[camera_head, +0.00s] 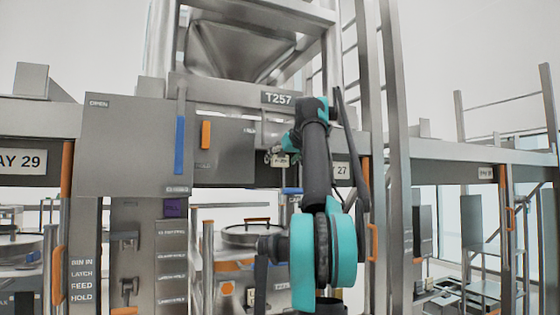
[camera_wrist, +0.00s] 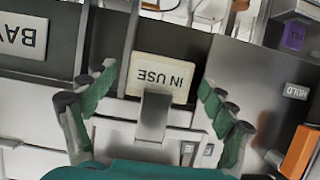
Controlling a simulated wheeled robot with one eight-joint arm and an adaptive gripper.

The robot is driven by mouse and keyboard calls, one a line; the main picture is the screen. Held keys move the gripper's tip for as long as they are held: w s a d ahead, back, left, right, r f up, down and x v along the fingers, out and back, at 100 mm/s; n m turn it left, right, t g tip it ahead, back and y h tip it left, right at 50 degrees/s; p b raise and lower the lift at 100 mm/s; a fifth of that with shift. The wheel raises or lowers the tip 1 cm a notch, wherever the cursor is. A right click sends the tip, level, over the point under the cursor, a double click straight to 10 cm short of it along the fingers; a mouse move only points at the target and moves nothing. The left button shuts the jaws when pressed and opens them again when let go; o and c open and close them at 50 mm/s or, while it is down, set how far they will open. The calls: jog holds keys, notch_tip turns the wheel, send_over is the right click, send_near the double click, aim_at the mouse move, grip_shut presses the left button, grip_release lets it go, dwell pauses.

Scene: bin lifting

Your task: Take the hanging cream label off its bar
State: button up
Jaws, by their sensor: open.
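The cream label (camera_wrist: 168,70) reads "IN USE" and appears upside down in the wrist view. A grey metal block (camera_wrist: 154,113), possibly the bar's end, covers part of its lower edge. How the label hangs on the bar is not clear. My gripper (camera_wrist: 157,80) is open, with one green-and-grey finger on each side of the label. Neither finger visibly touches it. In the head view the label (camera_head: 282,160) is a small pale patch beside my gripper (camera_head: 274,153), below the T257 sign. Details there are too small to tell.
A grey panel with a blue handle (camera_head: 180,132) and an orange handle (camera_head: 205,135) stands left of my arm. A steel upright (camera_head: 372,120) stands close on the right. A round lidded vessel (camera_head: 247,235) sits below.

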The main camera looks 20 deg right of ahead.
jog(key=shift+w+f, duration=0.3)
jog(key=shift+w, duration=0.3)
jog(key=shift+c, duration=0.2)
jog(key=c, duration=1.1)
jog(key=shift+o, duration=0.2)
jog(key=shift+r, duration=0.2)
